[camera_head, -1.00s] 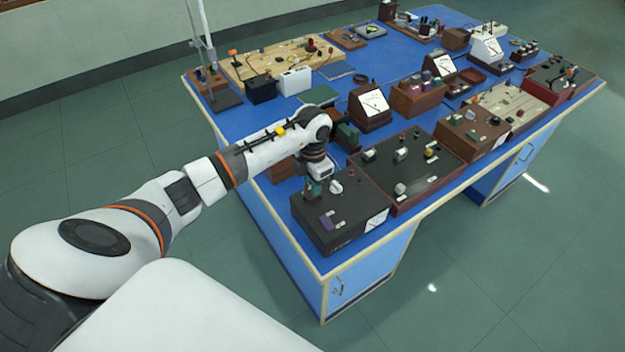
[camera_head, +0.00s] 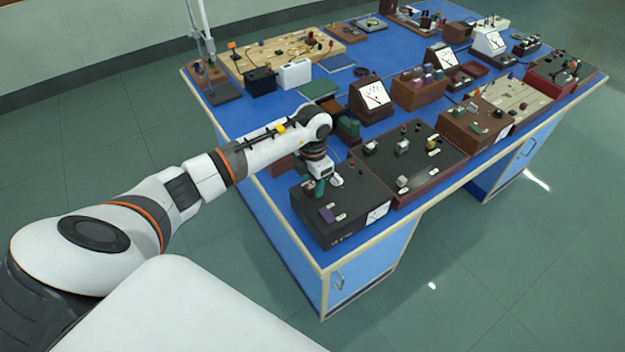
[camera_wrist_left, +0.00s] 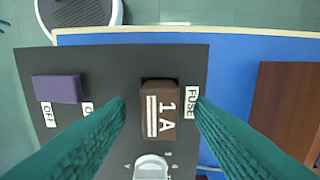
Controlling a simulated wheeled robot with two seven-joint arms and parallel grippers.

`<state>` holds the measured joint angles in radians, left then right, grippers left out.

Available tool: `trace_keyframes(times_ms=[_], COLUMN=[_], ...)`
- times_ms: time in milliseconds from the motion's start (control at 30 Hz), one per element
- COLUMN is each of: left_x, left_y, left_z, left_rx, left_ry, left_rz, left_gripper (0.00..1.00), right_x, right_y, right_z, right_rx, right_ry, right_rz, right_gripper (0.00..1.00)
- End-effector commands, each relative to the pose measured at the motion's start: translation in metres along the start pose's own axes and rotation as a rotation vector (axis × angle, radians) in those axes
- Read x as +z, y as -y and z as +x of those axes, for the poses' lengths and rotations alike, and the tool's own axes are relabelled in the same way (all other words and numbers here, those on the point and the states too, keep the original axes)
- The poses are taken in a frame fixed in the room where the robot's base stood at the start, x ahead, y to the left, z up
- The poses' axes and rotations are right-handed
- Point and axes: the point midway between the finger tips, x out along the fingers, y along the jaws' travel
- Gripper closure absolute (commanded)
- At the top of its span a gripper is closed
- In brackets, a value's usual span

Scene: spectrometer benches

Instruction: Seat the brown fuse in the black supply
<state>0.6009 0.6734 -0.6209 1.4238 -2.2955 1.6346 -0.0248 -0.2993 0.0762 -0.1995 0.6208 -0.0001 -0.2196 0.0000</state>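The black supply (camera_head: 345,212) stands at the near left corner of the blue bench, under my left gripper (camera_head: 316,187). In the left wrist view its dark top panel (camera_wrist_left: 110,55) carries a purple switch (camera_wrist_left: 58,89) marked OFF, a white knob (camera_wrist_left: 151,167) and a FUSE label (camera_wrist_left: 191,102). The brown fuse (camera_wrist_left: 160,110), marked 1A, stands at the panel beside that label. My left gripper also shows there (camera_wrist_left: 160,112), its teal fingers open on both sides of the fuse with gaps. How deep the fuse sits cannot be told. My right gripper is out of view.
Another dark panel box (camera_head: 408,160) stands directly right of the supply. A meter (camera_head: 371,97) and a brown box (camera_head: 418,92) stand behind. The bench's blue top (camera_head: 240,120) has some free room at the left edge.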

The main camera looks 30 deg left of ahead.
Motion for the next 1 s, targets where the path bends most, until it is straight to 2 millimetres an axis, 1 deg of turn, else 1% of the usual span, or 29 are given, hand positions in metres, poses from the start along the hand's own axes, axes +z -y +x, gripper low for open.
trace_keyframes(times_ms=[233,367,467,700,800,900,1000], left_x=[0.0,-0.001,-0.001,-0.001,-0.001,-0.001,0.0], left_y=[0.0,0.001,0.001,0.001,0.001,0.0,0.0], left_z=[-0.001,-0.01,-0.026,-0.078,-0.096,-0.109,-0.117], left_rx=[0.0,-0.001,-0.004,-0.004,-0.003,-0.001,-0.001], left_ry=[0.0,-0.002,-0.004,-0.005,-0.004,-0.003,-0.001], left_rz=[0.0,0.001,0.001,0.001,0.0,0.001,0.0], left_gripper=[0.52,0.52,0.52,0.52,0.52,0.52,0.52], right_x=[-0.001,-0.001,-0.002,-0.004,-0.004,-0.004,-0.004], right_y=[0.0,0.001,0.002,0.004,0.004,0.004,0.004], right_z=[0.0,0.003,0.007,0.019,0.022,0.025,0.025], right_rx=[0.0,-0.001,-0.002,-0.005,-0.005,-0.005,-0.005], right_ry=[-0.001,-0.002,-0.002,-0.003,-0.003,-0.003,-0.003], right_rz=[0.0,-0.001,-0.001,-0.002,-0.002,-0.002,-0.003], right_gripper=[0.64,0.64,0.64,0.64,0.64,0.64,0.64])
